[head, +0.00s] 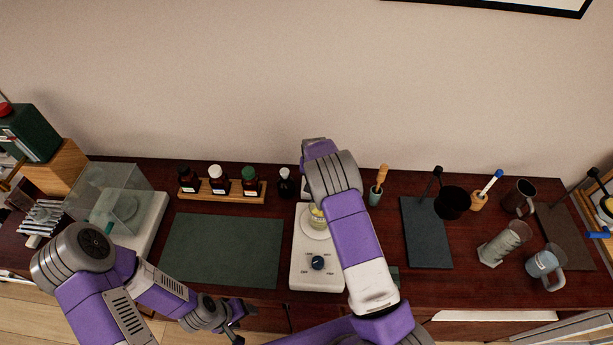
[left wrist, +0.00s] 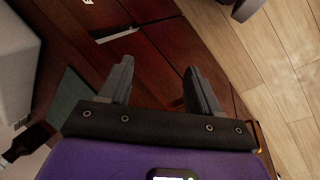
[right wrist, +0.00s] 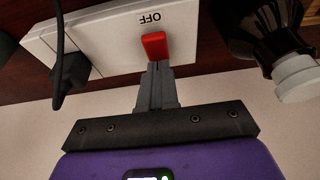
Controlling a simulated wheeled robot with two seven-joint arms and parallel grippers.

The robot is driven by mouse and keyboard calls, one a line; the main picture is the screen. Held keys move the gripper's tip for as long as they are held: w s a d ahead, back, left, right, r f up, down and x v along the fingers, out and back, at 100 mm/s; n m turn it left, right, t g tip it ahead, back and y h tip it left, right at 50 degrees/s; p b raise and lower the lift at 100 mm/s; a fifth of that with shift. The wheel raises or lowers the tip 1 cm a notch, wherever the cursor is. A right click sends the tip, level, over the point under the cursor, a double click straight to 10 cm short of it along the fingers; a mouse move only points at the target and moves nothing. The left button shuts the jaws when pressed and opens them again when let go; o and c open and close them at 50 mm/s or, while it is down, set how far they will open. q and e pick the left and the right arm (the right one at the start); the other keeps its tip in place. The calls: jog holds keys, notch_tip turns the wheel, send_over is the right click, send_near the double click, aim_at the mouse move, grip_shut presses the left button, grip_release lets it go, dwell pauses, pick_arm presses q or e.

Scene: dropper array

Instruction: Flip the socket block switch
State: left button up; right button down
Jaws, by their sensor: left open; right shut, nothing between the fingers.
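The white socket block (right wrist: 112,42) shows in the right wrist view, with a red switch (right wrist: 154,46) beside an upside-down OFF label. A black plug (right wrist: 68,68) with a cable sits in the block. My right gripper (right wrist: 155,70) is shut and empty, its fingertips at the near edge of the red switch; I cannot tell whether they touch it. In the head view my right arm hides that gripper and most of the block. My left gripper (head: 236,316) is open and empty at the table's front edge; its spread fingers show in the left wrist view (left wrist: 158,85).
A dark bottle with a pale cap (right wrist: 270,40) stands close beside the block. A white hotplate (head: 316,266) with a beaker stands under my right arm. A rack of bottles (head: 236,193) is to the left. The green mat (head: 222,250) is bare.

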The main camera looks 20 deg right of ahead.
jog(key=shift+s+a+f, duration=0.1)
jog(key=shift+s+f, duration=0.05)
jog(key=shift+s, duration=0.1)
jog(key=shift+s, duration=0.1)
jog(key=shift+s+a, duration=0.3)
jog(key=shift+s, duration=0.35)
jog(key=shift+w+r, duration=0.1)
jog(key=shift+r, duration=0.1)
jog(key=shift+r+p, duration=0.2)
jog(key=shift+p, duration=0.15)
jog(key=p+v, duration=0.1)
jog(key=v, duration=0.2)
jog(key=p+v, duration=0.1)
jog(key=shift+w+d+r+p, duration=0.1)
jog(key=shift+w+r+p, duration=0.15)
jog(key=shift+r+p, duration=0.05)
jog(key=s+b+v, duration=0.1)
jog(key=b+v, duration=0.1)
jog(key=v, duration=0.7)
jog(key=shift+w+f, duration=0.1)
